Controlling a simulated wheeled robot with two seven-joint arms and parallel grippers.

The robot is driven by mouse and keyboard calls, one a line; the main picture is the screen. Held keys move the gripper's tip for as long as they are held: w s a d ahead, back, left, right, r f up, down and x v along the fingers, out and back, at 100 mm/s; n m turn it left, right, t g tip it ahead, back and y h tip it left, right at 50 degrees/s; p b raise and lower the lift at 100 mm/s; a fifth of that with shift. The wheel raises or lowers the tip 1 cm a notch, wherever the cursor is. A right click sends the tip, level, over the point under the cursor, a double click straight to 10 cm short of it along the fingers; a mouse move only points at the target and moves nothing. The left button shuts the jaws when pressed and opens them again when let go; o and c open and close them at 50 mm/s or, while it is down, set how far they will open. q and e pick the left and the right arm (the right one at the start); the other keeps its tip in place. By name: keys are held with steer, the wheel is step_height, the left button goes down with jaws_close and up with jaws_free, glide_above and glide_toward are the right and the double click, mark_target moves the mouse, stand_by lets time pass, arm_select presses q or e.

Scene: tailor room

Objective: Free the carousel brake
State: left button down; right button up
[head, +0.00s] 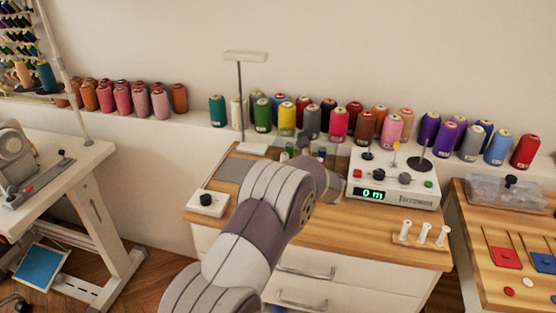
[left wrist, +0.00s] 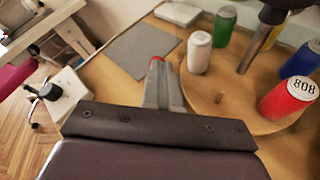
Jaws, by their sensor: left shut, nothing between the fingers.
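The carousel is a round wooden turntable (left wrist: 235,85) in the left wrist view. White, green, blue and red spools stand on it around a central post. My left gripper (left wrist: 160,68) is shut and empty, with its grey fingers at the left edge of the turntable. A small red piece (left wrist: 156,59) shows right at the fingertips; I cannot tell whether they touch it. It may be the brake's tip, but the rest of it is hidden. In the head view my arm covers the gripper and most of the carousel. My right gripper is not in view.
A white box with a black knob (head: 207,203) stands at the bench's left. A grey mat (head: 236,169) lies behind it. A winder with a green display (head: 393,189) stands right of my arm, with white pegs (head: 422,235) in front. Thread cones line the back ledge.

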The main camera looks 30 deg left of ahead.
arm_select(q)
steer(key=shift+w+a+r+m+g+h+p, duration=0.15)
steer(key=shift+w+r+m+g+h+p, duration=0.2)
steer(key=shift+p, duration=0.4)
steer(key=shift+w+f, duration=0.1)
steer(key=shift+f, duration=0.2)
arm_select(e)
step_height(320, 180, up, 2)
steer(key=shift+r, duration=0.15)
arm_select(q)
steer(key=shift+r, duration=0.15)
steer(key=shift+r, duration=0.75)
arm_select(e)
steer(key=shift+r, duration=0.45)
